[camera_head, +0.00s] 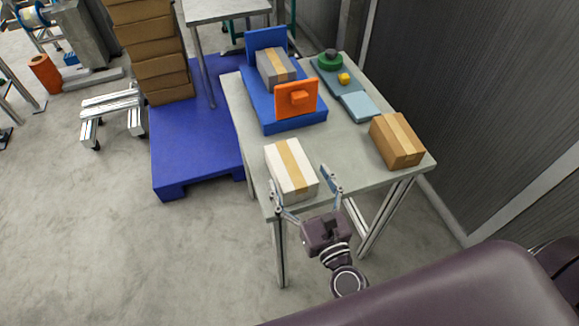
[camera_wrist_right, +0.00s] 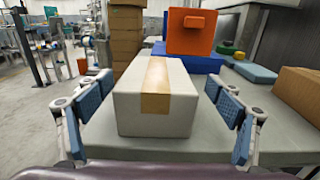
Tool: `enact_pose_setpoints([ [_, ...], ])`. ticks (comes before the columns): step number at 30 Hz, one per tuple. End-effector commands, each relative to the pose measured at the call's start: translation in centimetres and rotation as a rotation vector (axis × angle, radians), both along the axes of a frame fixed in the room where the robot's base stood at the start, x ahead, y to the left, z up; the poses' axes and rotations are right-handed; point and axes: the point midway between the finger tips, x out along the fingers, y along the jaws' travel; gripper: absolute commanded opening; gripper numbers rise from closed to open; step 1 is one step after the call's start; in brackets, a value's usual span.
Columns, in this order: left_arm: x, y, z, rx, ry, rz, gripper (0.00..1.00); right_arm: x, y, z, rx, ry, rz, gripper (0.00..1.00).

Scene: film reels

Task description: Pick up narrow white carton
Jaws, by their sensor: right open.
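The narrow white carton (camera_head: 291,169) with a tan tape strip lies on the near left corner of the grey table (camera_head: 352,165). It also shows in the right wrist view (camera_wrist_right: 156,99), centred between the fingers. My right gripper (camera_head: 304,187) is open at the table's near edge, with its blue-padded fingers spread to either side of the carton's near end. In the right wrist view the gripper (camera_wrist_right: 160,120) shows gaps between both pads and the carton. The carton's far and bottom faces are hidden. My left gripper is in neither view.
A brown carton (camera_head: 397,140) stands at the table's right end. Behind the white carton is a blue fixture (camera_head: 292,121) with an orange plate (camera_head: 296,98) and a grey carton (camera_head: 275,66). Pale blue blocks (camera_head: 359,107) lie farther back. The table between the two near cartons is clear.

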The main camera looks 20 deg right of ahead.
Motion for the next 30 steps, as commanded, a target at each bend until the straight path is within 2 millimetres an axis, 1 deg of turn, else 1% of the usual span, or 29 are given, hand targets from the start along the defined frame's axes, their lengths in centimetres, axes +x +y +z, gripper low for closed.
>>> enact_pose_setpoints([
  [1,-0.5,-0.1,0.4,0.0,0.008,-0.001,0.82,0.6,0.1,0.3,0.0,-0.001,0.0,0.85],
  [3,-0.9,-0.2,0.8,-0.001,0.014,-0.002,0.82,1.4,0.3,0.3,0.0,-0.001,0.0,0.85],
  [7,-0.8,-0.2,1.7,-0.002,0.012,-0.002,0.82,3.3,0.7,0.4,0.0,-0.001,0.0,0.85],
  [10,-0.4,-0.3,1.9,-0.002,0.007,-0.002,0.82,4.5,0.7,0.2,-0.001,-0.001,0.0,0.85],
  [13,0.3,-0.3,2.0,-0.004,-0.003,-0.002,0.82,5.1,0.7,0.0,-0.001,0.001,0.0,0.85],
  [16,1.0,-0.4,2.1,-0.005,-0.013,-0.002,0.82,5.2,0.7,0.0,-0.001,0.001,0.0,0.85],
  [20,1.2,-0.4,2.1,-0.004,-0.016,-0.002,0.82,5.1,0.7,-0.1,-0.001,0.001,0.001,0.85],
  [23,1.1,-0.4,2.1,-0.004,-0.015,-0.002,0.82,5.1,0.7,-0.1,-0.001,0.001,0.001,0.76],
  [30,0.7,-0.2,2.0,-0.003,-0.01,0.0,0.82,5.1,0.7,-0.1,-0.001,0.001,0.001,0.49],
])
